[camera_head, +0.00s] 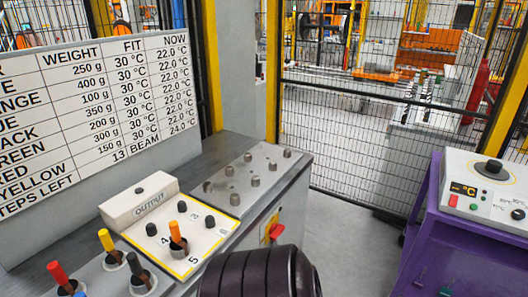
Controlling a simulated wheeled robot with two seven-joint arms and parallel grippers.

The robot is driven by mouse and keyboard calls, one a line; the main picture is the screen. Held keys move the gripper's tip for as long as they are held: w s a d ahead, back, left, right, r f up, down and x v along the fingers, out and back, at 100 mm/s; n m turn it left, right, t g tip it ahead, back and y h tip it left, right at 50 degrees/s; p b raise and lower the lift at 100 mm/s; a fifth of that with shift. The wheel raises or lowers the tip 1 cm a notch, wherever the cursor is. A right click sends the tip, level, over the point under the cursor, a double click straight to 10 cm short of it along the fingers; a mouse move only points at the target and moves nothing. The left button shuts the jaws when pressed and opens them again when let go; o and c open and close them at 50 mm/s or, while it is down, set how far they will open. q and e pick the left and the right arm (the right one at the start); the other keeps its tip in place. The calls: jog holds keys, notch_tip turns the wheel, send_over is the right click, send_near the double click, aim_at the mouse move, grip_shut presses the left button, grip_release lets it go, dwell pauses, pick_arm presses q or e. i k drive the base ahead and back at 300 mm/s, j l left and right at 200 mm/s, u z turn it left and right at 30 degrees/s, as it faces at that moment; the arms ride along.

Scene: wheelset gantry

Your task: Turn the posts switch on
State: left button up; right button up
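A red switch handle (276,231) shows on the end face of the grey cabinet, below the board with short posts. I see no readable label on it, and I cannot tell whether it is the posts switch or whether it is on or off. The grey board (232,192) above it carries several short dark posts. Neither of my grippers is in view, so nothing of mine is seen touching the switch.
A white output panel (207,232) with numbered posts and coloured-handled pegs lies left. A sign board (90,110) stands behind. A purple cabinet (455,250) with a heater-like unit (487,190) stands right. A dark ribbed shape fills bottom centre. Floor between cabinets is clear.

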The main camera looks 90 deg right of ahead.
aim_at(276, 230)
jog(key=z, duration=2.5)
